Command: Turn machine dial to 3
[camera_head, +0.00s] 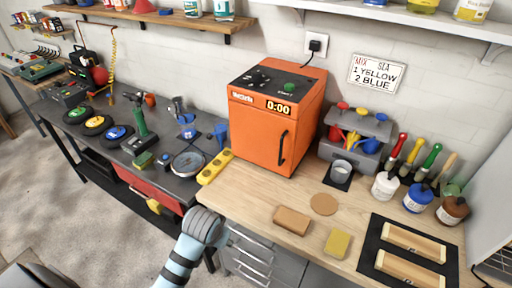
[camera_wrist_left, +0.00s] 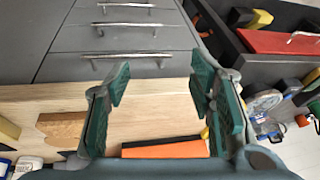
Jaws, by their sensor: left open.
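The orange machine (camera_head: 270,122) stands on the wooden worktop with its door shut and its display (camera_head: 278,106) reading 0:00. A black dial (camera_head: 259,78) sits on its dark top, beside a green button (camera_head: 289,87); the dial's number marks are too small to read. My left arm comes in at the bottom of the head view, in front of the bench, and its fingers do not show there. In the left wrist view my left gripper (camera_wrist_left: 158,97) is open and empty, with green finger pads. An orange surface (camera_wrist_left: 163,148), likely the machine, shows between the fingers.
Grey drawers (camera_head: 249,254) are under the wooden worktop (camera_head: 250,198). A yellow power strip (camera_head: 214,166) lies left of the machine, and a grey toolbox (camera_head: 352,145) stands to its right. A red drawer (camera_head: 150,180) sticks out at left. The worktop before the machine is mostly clear.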

